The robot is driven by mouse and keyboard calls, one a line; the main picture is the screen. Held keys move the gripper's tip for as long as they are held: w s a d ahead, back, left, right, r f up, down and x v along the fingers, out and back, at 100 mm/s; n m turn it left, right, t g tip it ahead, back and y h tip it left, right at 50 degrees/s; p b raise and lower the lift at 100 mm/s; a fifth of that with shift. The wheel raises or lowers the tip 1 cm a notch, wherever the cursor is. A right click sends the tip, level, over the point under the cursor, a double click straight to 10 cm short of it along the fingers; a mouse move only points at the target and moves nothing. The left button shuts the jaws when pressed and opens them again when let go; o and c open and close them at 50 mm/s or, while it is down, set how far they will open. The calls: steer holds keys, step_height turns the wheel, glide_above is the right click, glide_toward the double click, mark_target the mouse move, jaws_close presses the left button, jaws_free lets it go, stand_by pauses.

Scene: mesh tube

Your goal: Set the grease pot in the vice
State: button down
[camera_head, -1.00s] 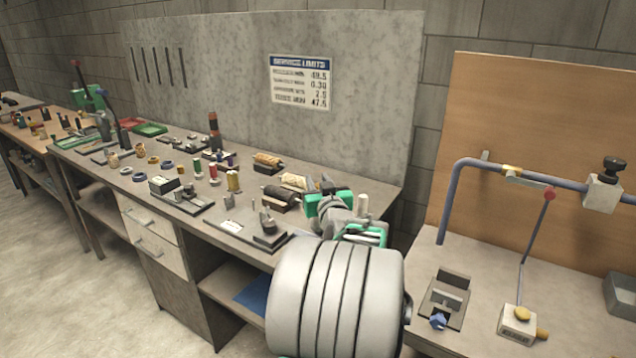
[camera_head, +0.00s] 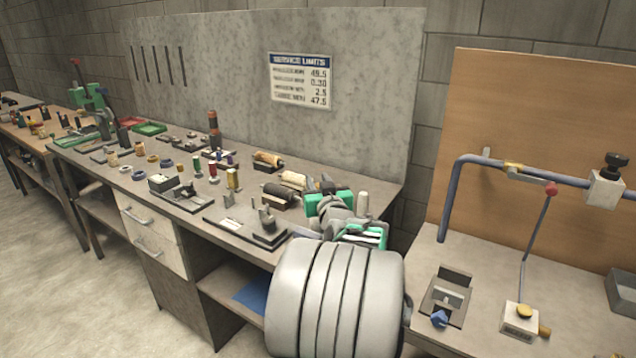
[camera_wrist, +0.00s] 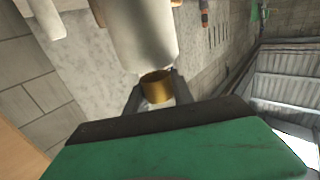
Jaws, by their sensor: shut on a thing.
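A short brass-coloured pot (camera_wrist: 157,88), which I take for the grease pot, sits between the two dark fingers of my gripper (camera_wrist: 158,97) in the wrist view. The fingers are shut on its sides. In the head view my gripper's green parts show at the right end of the long bench, and the pot cannot be made out there. A small grey device with a blue knob (camera_head: 447,297), probably the vice, stands on the right-hand bench. It is apart from my gripper, to its right.
A pale cylinder (camera_wrist: 138,35) shows beyond the pot in the wrist view. Spools, rollers and a dark-based fixture (camera_head: 265,228) crowd the long bench. On the right bench are a blue bent pipe (camera_head: 450,205) and a pale box with a red-tipped rod (camera_head: 520,318).

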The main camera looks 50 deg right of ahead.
steer(key=shift+f+b, duration=1.6)
steer(key=shift+b, duration=0.35)
stand_by(1.3)
steer(key=c, duration=1)
jaws_free()
steer(key=shift+f, duration=0.1)
steer(key=shift+s, duration=0.1)
